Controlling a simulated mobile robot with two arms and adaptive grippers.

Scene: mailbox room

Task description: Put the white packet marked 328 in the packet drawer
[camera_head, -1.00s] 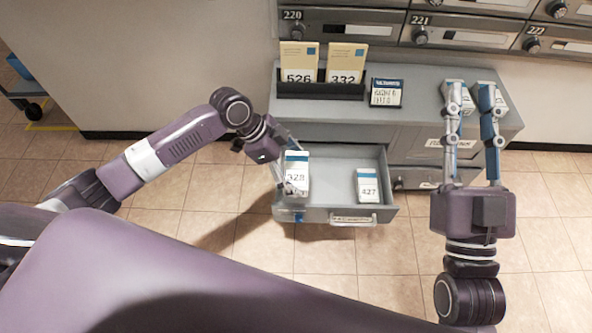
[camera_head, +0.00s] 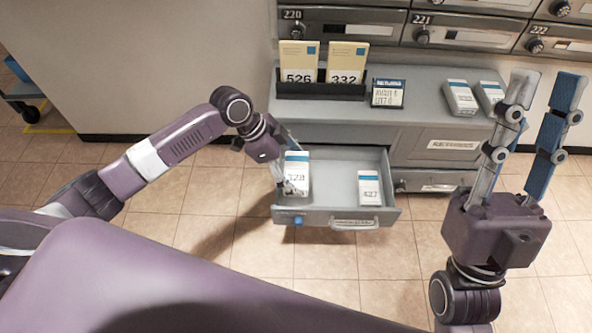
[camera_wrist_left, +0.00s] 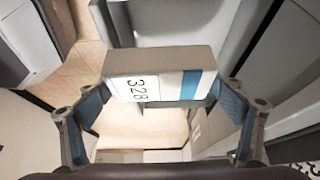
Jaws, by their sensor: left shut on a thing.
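The white packet marked 328 (camera_head: 297,164) has a blue band and stands upright at the left of the open drawer (camera_head: 385,217). My left gripper (camera_head: 289,186) is shut on it. In the left wrist view, the packet (camera_wrist_left: 145,86) sits between the two fingers (camera_wrist_left: 160,112). I cannot tell whether its bottom touches the drawer floor. Another white packet, marked 427 (camera_head: 369,188), stands in the right part of the drawer. My right gripper (camera_head: 545,98) is open and empty, in front of the counter's right end.
The grey counter (camera_head: 430,128) carries a rack (camera_head: 320,91) with yellow packets 526 and 332, a small dark-framed sign (camera_head: 387,93), and two white packets (camera_head: 460,97) (camera_head: 490,95) at the right. A drawer labelled returns (camera_head: 453,145) is shut. Mailboxes (camera_head: 465,28) line the wall behind.

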